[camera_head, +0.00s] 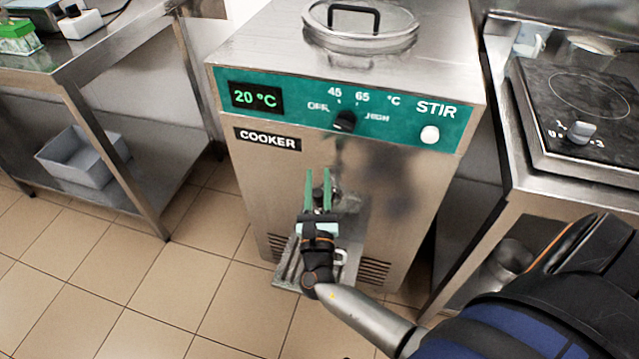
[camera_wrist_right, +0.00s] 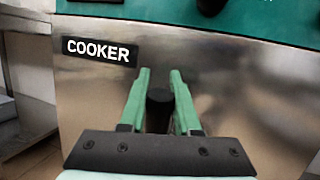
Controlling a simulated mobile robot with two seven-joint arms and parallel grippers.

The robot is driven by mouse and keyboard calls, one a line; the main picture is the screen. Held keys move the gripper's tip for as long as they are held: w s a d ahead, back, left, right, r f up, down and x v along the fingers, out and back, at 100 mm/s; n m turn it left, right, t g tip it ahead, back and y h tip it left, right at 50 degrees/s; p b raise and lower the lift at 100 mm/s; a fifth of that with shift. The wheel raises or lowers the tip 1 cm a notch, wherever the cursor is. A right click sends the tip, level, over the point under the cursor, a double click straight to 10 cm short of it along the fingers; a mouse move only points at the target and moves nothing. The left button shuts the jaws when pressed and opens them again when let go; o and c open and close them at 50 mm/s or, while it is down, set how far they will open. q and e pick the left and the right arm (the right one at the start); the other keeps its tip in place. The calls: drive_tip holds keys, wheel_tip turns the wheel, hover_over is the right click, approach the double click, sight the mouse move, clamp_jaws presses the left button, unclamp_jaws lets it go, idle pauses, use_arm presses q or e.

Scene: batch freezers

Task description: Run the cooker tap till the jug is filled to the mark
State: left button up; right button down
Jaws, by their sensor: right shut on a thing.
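The cooker (camera_head: 300,165) is a steel cabinet with a green panel, and its display reads 20 °C. My right gripper (camera_head: 318,174) is at its front with green fingers pointing at the steel face. The dark tap handle (camera_wrist_right: 159,105) stands between the two fingers in the right wrist view, and the gripper is shut on it. Below, a pale handle, seemingly the jug's (camera_head: 341,257), shows beside my wrist over the drip tray (camera_head: 285,268). My gripper and wrist hide most of the jug, so its mark and level cannot be seen. My left gripper is not in view.
A steel table (camera_head: 95,45) with a grey bin (camera_head: 75,165) on its lower shelf stands left. A counter with a black hob (camera_head: 575,105) stands right. A lidded opening (camera_head: 360,25) tops the cooker. Tiled floor is clear at the front left.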

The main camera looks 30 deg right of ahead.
drive_tip(key=shift+r, duration=0.1)
drive_tip(key=c, duration=0.6)
unclamp_jaws()
